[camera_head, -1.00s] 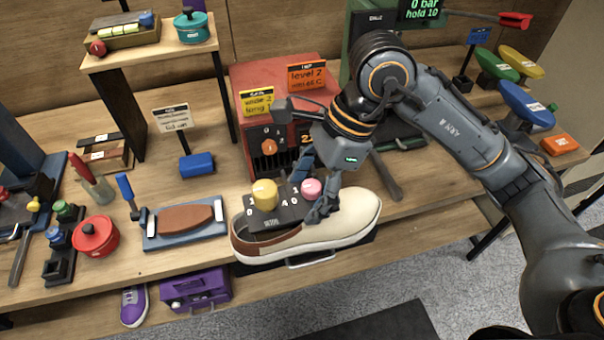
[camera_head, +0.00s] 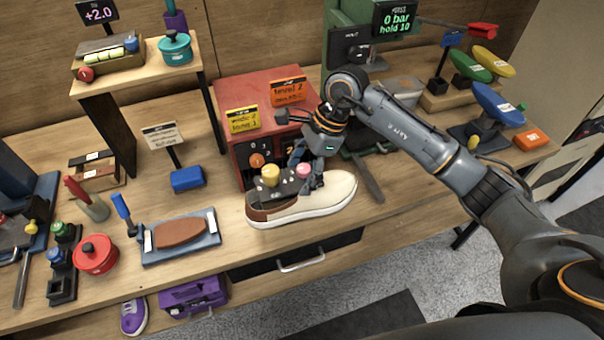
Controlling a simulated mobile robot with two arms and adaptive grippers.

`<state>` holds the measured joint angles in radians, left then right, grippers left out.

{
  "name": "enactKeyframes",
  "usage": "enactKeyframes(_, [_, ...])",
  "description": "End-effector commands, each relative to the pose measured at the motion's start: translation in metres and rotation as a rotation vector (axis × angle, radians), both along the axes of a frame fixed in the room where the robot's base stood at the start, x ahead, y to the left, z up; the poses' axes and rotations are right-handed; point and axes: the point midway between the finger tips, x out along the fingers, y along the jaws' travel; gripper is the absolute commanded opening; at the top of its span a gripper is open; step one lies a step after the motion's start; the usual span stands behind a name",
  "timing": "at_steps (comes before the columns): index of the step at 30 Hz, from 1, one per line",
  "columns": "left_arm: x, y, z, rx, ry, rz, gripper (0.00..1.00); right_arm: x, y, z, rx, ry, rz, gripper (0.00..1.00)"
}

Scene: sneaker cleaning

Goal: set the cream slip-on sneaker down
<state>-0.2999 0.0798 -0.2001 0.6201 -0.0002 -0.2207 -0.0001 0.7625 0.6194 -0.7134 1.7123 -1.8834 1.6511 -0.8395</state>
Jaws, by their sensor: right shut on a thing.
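The cream slip-on sneaker (camera_head: 325,203) is at the front edge of the bench, in front of the red machine. It has a white sole and a brown heel part at its left end. My right gripper (camera_head: 308,184) is shut on it at the upper edge of its opening. A dark block (camera_head: 275,191) with a yellow knob and a pink knob covers part of the opening. I cannot tell whether the sole touches the bench top. My left gripper is not in view.
The red machine (camera_head: 232,98) stands close behind the sneaker. A blue tray (camera_head: 208,237) with a brown pad lies to the left, near a red pot (camera_head: 95,254). A drawer handle (camera_head: 301,262) is below the bench edge. A dark bar (camera_head: 368,178) lies right of the sneaker.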

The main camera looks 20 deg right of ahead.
Motion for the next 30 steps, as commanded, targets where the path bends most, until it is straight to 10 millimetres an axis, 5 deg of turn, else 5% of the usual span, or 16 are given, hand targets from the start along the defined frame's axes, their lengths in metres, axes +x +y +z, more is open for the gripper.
enactKeyframes(13, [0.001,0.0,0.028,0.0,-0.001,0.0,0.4,0.013,-0.005,-0.038,0.004,0.001,-0.002,0.04])
enactKeyframes(27, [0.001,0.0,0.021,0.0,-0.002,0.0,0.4,0.014,-0.005,-0.049,0.003,-0.004,0.0,0.04])
enactKeyframes(28, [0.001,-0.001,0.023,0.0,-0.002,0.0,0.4,0.013,-0.005,-0.049,0.001,-0.001,0.001,0.73])
enactKeyframes(30, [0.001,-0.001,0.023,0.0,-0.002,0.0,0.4,0.013,-0.005,-0.049,0.001,-0.001,0.001,0.88])
